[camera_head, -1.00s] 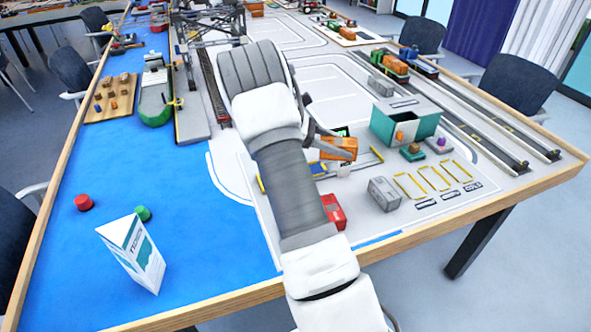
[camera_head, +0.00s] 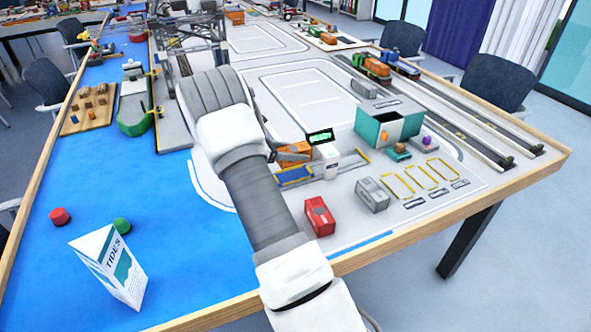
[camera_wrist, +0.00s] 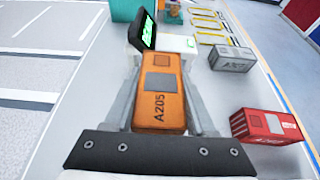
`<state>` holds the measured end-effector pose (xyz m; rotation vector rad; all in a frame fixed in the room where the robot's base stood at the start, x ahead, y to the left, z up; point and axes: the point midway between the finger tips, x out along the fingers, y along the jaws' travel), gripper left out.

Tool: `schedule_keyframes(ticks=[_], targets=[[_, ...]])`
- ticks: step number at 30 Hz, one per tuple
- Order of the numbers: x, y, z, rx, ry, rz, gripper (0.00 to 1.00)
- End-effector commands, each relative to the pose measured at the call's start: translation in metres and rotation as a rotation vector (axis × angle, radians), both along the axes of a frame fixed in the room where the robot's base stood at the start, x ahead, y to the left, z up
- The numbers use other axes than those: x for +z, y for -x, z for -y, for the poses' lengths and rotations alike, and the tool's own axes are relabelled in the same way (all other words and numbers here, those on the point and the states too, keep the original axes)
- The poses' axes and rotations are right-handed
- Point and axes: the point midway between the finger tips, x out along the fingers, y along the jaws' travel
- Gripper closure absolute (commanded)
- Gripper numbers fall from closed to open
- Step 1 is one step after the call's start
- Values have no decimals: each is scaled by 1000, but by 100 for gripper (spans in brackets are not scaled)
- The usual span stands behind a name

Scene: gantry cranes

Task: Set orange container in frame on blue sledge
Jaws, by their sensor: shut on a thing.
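The orange container (camera_head: 295,153), marked A205 in the wrist view (camera_wrist: 160,95), is held between the two fingers of my gripper (camera_wrist: 161,78). In the head view my gripper (camera_head: 288,152) is partly hidden behind my arm. The blue sledge (camera_head: 295,176) is a flat blue piece with yellow edging, just below the container in the head view. I cannot tell whether the container touches it or hangs above it. The container hides the sledge and its frame in the wrist view.
A white box (camera_head: 328,160) with a green display (camera_head: 320,135) stands right beside the sledge. A red container (camera_head: 319,216) and a grey container (camera_head: 371,194) stand nearer the table's front edge. A teal open box (camera_head: 390,128) stands further right.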

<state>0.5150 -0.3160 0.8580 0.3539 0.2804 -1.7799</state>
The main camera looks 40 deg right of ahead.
Motion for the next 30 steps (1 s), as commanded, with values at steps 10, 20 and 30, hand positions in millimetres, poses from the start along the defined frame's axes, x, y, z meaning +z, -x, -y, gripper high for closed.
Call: schedule_keyframes(ticks=[10, 20, 30], targets=[[-36, 0, 0, 0, -1, -2, 100], [-53, 0, 0, -1, 0, 2, 100], [-55, 0, 0, 0, 0, 1, 14]])
